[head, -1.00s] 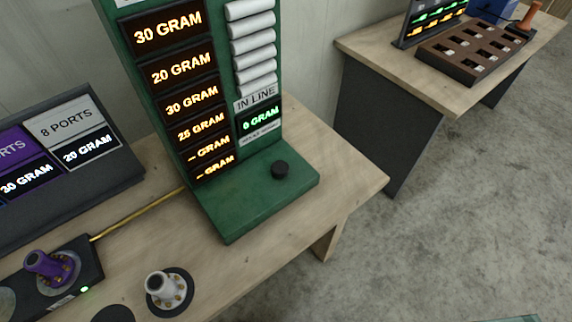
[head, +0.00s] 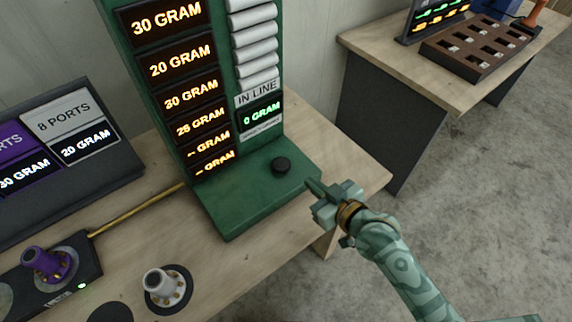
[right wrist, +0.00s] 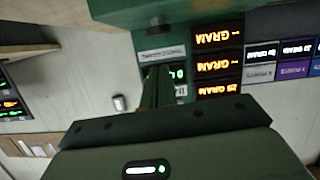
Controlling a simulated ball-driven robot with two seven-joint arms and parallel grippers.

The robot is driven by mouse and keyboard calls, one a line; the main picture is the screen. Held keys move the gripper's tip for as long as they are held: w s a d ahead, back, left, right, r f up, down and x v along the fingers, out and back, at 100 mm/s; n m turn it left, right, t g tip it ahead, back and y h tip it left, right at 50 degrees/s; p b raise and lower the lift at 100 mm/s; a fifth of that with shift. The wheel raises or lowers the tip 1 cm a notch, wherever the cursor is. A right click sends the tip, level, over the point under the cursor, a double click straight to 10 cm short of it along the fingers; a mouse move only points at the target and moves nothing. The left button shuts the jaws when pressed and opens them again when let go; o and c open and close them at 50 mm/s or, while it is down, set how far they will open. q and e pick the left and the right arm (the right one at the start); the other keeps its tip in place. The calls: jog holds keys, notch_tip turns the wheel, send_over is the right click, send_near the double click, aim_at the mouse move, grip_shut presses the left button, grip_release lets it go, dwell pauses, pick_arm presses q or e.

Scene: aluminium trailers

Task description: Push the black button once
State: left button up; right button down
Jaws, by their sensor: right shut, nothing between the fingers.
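The black button (head: 281,165) is a short round knob on the foot of the green display stand (head: 245,208), in the head view. In the right wrist view a small dark knob (right wrist: 157,22) on the stand's green base looks like the same button. My right gripper (head: 312,186) is shut and empty, just right of the button at the base's right edge, with a gap between them. Its shut fingers (right wrist: 157,90) point up toward the stand in the right wrist view. My left gripper is not in view.
The stand has lit gram displays and rests on a wooden table (head: 255,265). A purple plug (head: 47,262) and a white plug (head: 160,284) stand at the lower left. A second table (head: 400,70) holds a brown slotted tray (head: 478,50). Floor lies between the tables.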

jog(key=shift+w+a+r+y, duration=0.2)
jog(key=shift+a+r+y, duration=0.05)
jog(key=shift+r, duration=0.35)
jog(key=shift+w+a+r+y, duration=0.15)
jog(key=shift+a+r+y, duration=0.1)
jog(key=shift+r, duration=0.35)
jog(key=b, duration=0.3)
send_over(281, 164)
jog(key=s+d, duration=0.2)
jog(key=s, duration=0.1)
jog(key=shift+w+a+f, duration=0.1)
jog(key=shift+f, duration=0.55)
jog(key=shift+w+a+f, duration=0.1)
jog(key=shift+f, duration=0.5)
jog(key=f, duration=0.1)
jog(key=f+b, duration=0.1)
jog(key=f, duration=0.1)
jog(key=shift+w+a+f, duration=0.15)
jog(key=shift+w, duration=0.1)
jog(key=shift+f+b, duration=0.3)
jog(key=shift+b, duration=0.1)
